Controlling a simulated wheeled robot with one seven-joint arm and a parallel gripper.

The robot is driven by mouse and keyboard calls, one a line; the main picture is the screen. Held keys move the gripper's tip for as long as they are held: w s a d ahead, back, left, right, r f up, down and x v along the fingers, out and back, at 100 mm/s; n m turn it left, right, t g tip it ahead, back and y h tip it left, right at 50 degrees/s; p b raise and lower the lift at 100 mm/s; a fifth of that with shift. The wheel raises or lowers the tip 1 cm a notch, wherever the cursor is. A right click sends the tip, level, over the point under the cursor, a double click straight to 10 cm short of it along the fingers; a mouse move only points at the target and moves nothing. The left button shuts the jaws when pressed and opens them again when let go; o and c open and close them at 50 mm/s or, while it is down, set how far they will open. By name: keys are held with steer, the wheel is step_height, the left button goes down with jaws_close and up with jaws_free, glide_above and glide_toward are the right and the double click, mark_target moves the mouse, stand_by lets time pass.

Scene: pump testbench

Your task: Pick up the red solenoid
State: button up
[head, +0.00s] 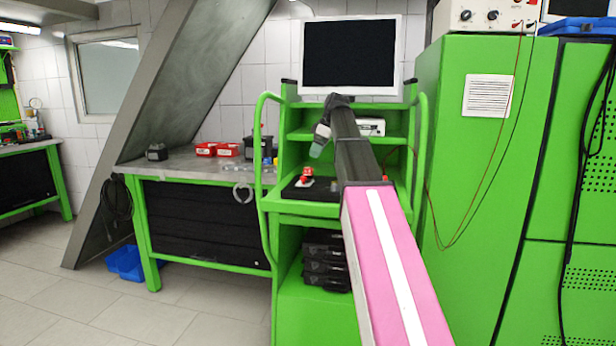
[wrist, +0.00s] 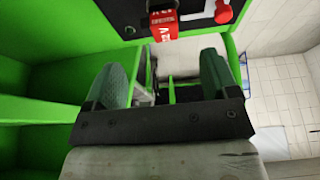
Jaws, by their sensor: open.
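A small red part (head: 306,172), which looks like the red solenoid, sits on the dark shelf top of the green test bench in the head view. In the wrist view, a red block with white lettering (wrist: 163,22) shows at the top edge, beyond the fingertips and roughly between them. A round red knob (wrist: 224,12) is to its right; I cannot tell whether they belong together. My gripper (head: 318,146) is above and slightly right of the red part in the head view. In the wrist view my gripper (wrist: 162,65) is open, with nothing between its green fingers.
The bench's green frame (head: 270,150) has upright rails at both sides, shelves behind and a monitor (head: 349,54) above. Black parts (head: 326,262) are stacked below. A side table (head: 185,165) with red bins (head: 206,149) stands left; a green cabinet (head: 470,180) stands right.

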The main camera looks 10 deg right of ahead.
mark_target(309, 168)
steer(key=x, duration=0.8)
steer(key=shift+w+a, duration=0.1)
steer(key=shift+a, duration=0.1)
steer(key=c, duration=1.1)
